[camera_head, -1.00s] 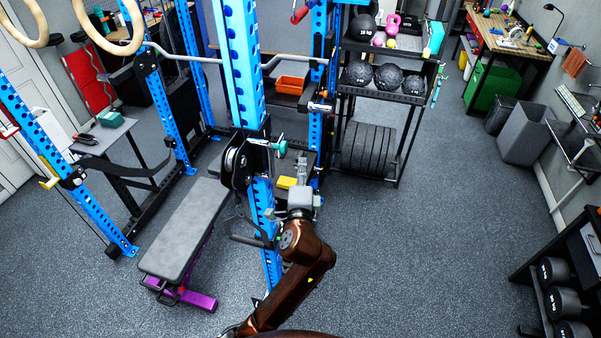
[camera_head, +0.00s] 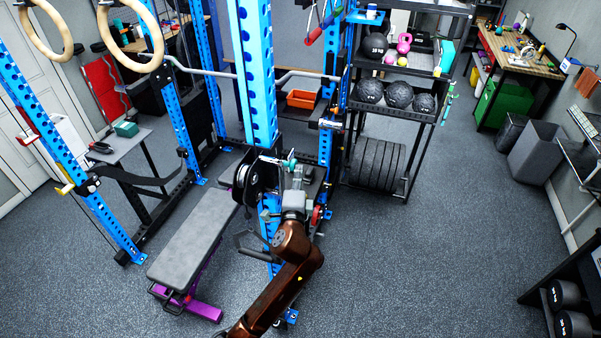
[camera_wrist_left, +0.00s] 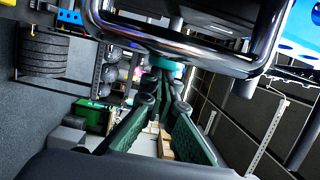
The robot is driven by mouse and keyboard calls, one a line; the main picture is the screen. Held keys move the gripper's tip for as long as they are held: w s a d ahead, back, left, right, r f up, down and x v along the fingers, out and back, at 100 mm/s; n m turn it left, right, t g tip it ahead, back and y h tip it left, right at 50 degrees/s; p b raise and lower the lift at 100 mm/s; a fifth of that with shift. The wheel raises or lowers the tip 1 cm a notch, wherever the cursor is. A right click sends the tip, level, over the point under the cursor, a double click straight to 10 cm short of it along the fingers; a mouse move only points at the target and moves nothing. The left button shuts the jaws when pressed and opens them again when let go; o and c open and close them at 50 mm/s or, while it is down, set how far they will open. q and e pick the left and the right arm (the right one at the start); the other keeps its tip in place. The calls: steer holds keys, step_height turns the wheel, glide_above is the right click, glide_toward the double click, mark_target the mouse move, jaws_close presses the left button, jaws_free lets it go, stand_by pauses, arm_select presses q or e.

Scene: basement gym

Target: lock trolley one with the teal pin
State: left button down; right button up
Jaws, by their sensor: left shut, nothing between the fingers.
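The teal pin (camera_head: 290,163) shows its teal knob at the black trolley (camera_head: 247,183) on the near blue upright; a silvery shaft runs left from the knob. How deep the pin sits is hidden. I cannot read a number on the trolley. My left gripper (camera_head: 297,176) is shut and empty, just right of and below the knob. In the left wrist view, the teal knob (camera_wrist_left: 170,69) is just beyond my fingertips (camera_wrist_left: 165,88), under a shiny dark bar. I cannot tell whether they touch. My right gripper is not in view.
The blue upright (camera_head: 257,80) stands close left of my left arm. A grey bench (camera_head: 195,235) is at the left. A shelf with black balls (camera_head: 398,94) and plates stands behind. A red round part (camera_head: 317,214) is beside my wrist. Open floor (camera_head: 440,250) lies at the right.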

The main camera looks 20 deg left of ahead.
arm_select(q)
steer(key=shift+a+r+p, duration=0.15)
steer(key=shift+a+p, duration=0.3)
steer(key=shift+a, duration=0.6)
